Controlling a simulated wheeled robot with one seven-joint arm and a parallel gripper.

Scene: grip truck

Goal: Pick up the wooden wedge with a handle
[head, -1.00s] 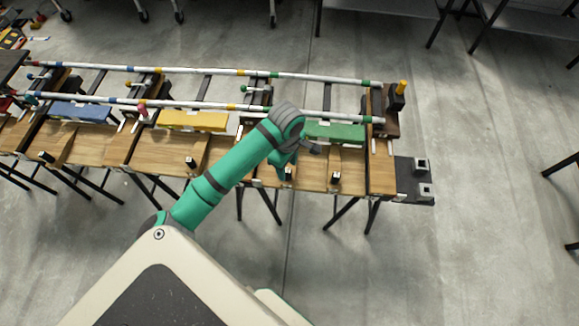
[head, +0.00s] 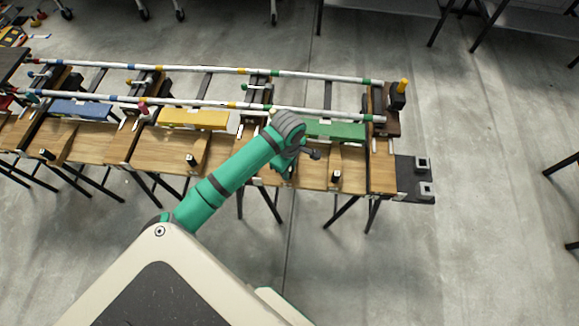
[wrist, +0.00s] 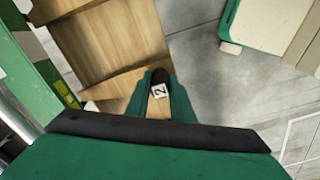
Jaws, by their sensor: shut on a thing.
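My gripper (head: 289,170) is over the wooden table row, right of centre in the head view. In the wrist view my gripper (wrist: 160,92) is shut on the black handle (wrist: 160,77) of a wooden wedge, with its green fingers on either side. A white label with a "2" shows by the handle. A bit of the wedge's wood (wrist: 158,110) shows between the fingers. The rest of the wedge is hidden by my gripper, so I cannot tell whether it touches the table.
Other wedges with black handles (head: 336,176) (head: 191,160) lie along the row. White rails (head: 300,113) with coloured bands run behind, near the green block (head: 335,131) and yellow block (head: 193,119). The floor in front and at right is mostly clear.

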